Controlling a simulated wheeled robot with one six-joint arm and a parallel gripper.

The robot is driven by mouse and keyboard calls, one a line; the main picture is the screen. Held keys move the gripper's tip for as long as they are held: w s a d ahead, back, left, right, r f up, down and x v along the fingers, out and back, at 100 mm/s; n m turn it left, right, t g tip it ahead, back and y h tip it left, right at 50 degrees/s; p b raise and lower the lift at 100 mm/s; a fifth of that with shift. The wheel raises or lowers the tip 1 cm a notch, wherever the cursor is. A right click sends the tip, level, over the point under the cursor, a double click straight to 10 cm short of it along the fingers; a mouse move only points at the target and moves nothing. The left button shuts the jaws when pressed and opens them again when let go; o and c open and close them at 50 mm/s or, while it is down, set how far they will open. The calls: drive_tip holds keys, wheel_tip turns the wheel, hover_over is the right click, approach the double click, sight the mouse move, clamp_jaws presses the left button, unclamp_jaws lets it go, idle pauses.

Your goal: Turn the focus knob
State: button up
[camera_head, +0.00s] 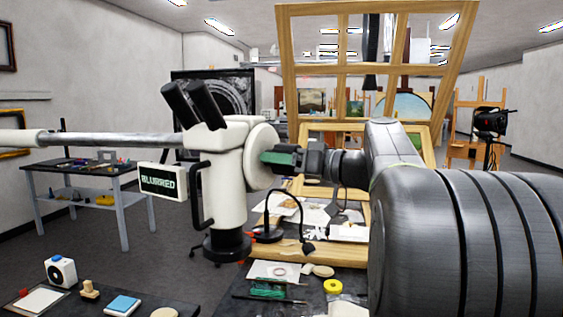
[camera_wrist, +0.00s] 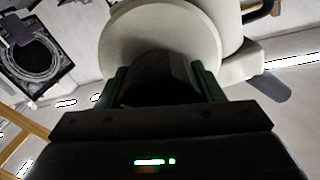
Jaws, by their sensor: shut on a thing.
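A white microscope (camera_head: 228,185) with dark twin eyepieces hangs on a horizontal boom arm from the left. A sign on its side (camera_head: 161,181) reads "BLURRED". The microscope's round white disc (camera_head: 262,157) faces my gripper, and it also fills the upper middle of the wrist view (camera_wrist: 160,32). The dark focus knob (camera_wrist: 160,80) stands out from this disc. My gripper (camera_head: 283,158) reaches in from the right, and its green-edged fingers are shut on the knob, one on each side in the wrist view (camera_wrist: 160,88). In the head view the fingers hide most of the knob.
A wooden frame (camera_head: 290,60) stands behind my arm. A side table (camera_head: 80,170) with tools is at the left.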

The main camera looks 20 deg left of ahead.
drive_tip(key=o, duration=1)
drive_tip(key=shift+d, duration=0.1)
drive_tip(key=d+b, duration=0.3)
drive_tip(key=d, duration=1)
drive_tip(key=shift+s+d, duration=0.15)
drive_tip(key=shift+d, duration=0.2)
idle(0.6)
